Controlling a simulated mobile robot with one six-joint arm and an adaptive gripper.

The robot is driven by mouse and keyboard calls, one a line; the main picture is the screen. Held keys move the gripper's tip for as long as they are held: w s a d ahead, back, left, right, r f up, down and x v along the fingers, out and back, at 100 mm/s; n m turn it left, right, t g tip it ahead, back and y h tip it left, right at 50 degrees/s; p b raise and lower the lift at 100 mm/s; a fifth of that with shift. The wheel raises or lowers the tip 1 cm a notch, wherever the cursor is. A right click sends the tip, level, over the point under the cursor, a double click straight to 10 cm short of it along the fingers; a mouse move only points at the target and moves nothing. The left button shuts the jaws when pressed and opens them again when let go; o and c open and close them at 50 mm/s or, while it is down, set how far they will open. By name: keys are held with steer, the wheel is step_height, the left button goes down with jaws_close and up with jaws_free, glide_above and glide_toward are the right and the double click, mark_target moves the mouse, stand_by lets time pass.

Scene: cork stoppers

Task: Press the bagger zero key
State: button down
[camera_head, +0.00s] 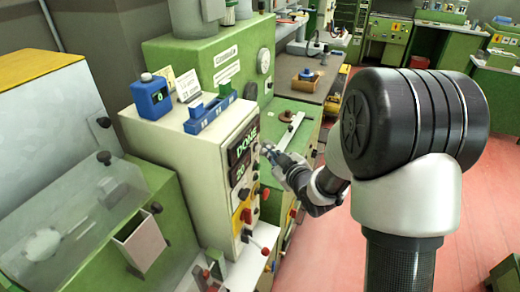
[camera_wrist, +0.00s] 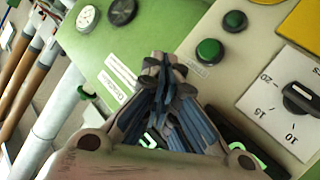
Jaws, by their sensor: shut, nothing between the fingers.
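A cream control box (camera_head: 190,150) stands left of centre in the head view, with a dark display reading "DONE" (camera_head: 243,146) on its front. My gripper (camera_head: 268,150) is beside this front face, at the display's right edge. In the wrist view my gripper (camera_wrist: 165,62) is shut and empty, its fingertips together. A green button (camera_wrist: 209,51) with a small unreadable label is just right of the fingertips. I cannot tell which button is the zero key, nor whether the fingertips touch the panel. The fingers partly hide the lit display.
A black knob (camera_wrist: 300,98) with a numbered scale is at the wrist view's right. Red knobs (camera_head: 265,251) stick out low on the box. A green machine (camera_head: 215,60) stands behind.

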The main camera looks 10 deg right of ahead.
steer(key=shift+w+a, duration=0.15)
steer(key=shift+a, duration=0.05)
steer(key=shift+w+a+b, duration=0.25)
steer(key=shift+a+b, duration=0.15)
stand_by(0.7)
steer(key=shift+d, duration=0.1)
stand_by(0.4)
steer(key=shift+s+d, duration=0.5)
steer(key=shift+d, duration=0.15)
steer(key=d, duration=0.1)
steer(key=s+d, duration=0.1)
steer(key=d, duration=0.1)
steer(key=s+d, duration=0.1)
steer(key=shift+s+d, duration=0.15)
steer(key=shift+s, duration=0.1)
stand_by(0.7)
